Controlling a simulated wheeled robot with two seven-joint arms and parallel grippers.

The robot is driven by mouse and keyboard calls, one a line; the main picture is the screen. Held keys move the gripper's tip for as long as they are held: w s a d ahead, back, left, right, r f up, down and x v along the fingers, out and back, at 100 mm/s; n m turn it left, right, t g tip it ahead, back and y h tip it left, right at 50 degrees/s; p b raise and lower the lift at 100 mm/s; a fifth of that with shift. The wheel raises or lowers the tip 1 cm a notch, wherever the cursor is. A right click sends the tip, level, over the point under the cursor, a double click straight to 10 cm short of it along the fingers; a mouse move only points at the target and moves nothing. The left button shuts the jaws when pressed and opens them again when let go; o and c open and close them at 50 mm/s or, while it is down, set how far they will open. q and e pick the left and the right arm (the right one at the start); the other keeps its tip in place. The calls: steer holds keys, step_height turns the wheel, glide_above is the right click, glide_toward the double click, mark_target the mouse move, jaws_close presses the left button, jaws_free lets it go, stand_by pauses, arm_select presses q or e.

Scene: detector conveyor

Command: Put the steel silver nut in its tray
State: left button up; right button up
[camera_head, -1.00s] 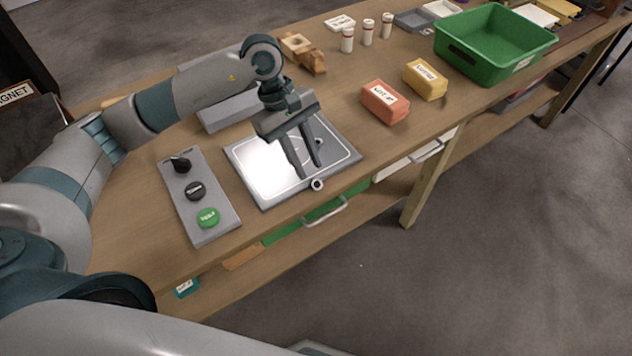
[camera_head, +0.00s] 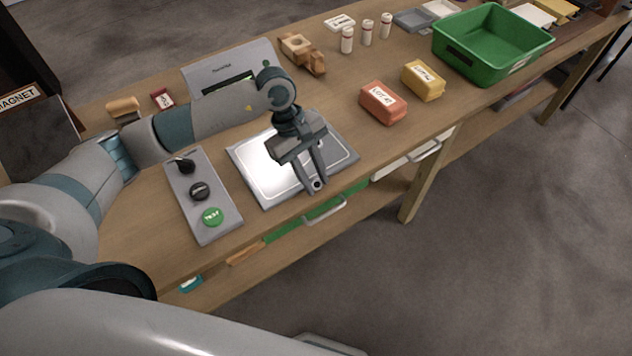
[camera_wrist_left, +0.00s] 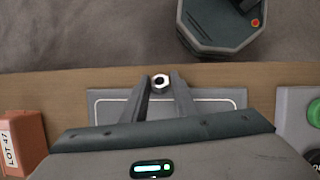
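The small silver nut (camera_head: 317,184) lies at the front edge of the grey metal plate (camera_head: 340,165), by the bench edge. My left gripper (camera_head: 314,186) points down over it, open, with one fingertip on each side of the nut. In the left wrist view the nut (camera_wrist_left: 160,82) shows between the two fingertips (camera_wrist_left: 160,80), with only narrow gaps. Small grey (camera_head: 412,20) and white (camera_head: 441,9) trays stand at the far back; I cannot tell which is the nut's. My right gripper is not in view.
A grey panel with a green button (camera_head: 212,217) and a black knob lies left of the plate. An orange box (camera_head: 383,104), a yellow box (camera_head: 423,80) and a green bin (camera_head: 492,45) stand to the right. White bottles (camera_head: 347,40) stand behind.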

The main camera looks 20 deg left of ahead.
mark_target(314, 180)
arm_select(q)
steer(key=shift+c, duration=0.6)
jaws_close()
steer(key=shift+r, duration=0.1)
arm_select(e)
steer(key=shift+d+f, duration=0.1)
